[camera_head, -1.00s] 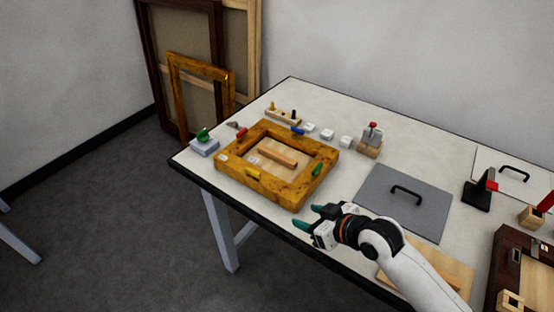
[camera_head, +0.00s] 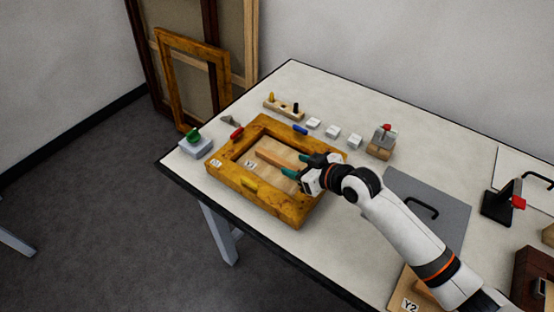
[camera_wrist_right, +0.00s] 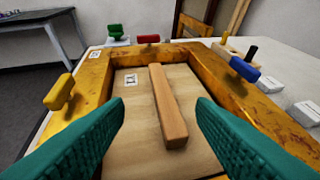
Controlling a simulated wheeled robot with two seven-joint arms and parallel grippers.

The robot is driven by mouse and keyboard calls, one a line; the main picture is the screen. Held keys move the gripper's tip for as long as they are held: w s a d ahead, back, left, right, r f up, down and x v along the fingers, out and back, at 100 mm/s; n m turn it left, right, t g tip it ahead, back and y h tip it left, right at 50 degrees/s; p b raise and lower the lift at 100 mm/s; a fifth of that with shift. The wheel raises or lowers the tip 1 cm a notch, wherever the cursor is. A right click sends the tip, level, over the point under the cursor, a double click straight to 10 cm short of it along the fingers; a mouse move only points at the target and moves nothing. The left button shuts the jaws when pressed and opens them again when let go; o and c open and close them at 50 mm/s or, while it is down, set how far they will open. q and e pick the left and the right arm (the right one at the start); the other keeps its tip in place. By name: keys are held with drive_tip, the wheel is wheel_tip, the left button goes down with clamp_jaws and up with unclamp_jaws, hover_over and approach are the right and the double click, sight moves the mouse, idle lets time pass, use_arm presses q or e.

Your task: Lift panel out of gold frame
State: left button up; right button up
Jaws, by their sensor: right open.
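The gold frame (camera_head: 225,178) lies flat on the table, and it surrounds a light wooden panel (camera_head: 263,168) with a wooden bar handle (camera_head: 276,157) and a small white label. The frame (camera_wrist_right: 92,83) and panel (camera_wrist_right: 135,112) also show in the right wrist view. My right gripper (camera_head: 293,166) is over the frame's right part, with its teal fingers open. In the wrist view the bar handle (camera_wrist_right: 166,105) lies ahead between the open fingers (camera_wrist_right: 160,115), apart from both. Yellow (camera_head: 249,183), red (camera_head: 237,133) and blue (camera_head: 300,129) clips sit at the frame's sides. My left gripper is not in view.
A green knob on a grey block (camera_head: 195,146) stands left of the frame. White blocks (camera_head: 333,132) and a wooden peg holder (camera_head: 284,107) lie behind it. A grey plate with a black handle (camera_head: 440,205) lies to the right, partly behind my arm.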

sight(278, 159)
drive_tip(key=shift+x, duration=1.15)
drive_tip(key=shift+w+a+f, duration=0.15)
drive_tip(key=shift+w+a, duration=0.05)
drive_tip(key=shift+w+a+f, duration=0.15)
drive_tip(key=shift+w, duration=0.15)
drive_tip(key=p+x, duration=0.1)
drive_tip(key=x, duration=0.3)
drive_tip(key=shift+w+f, duration=0.15)
drive_tip(key=shift+w, duration=0.05)
drive_tip(key=shift+c, duration=0.8)
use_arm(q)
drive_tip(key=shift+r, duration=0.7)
use_arm(e)
clamp_jaws()
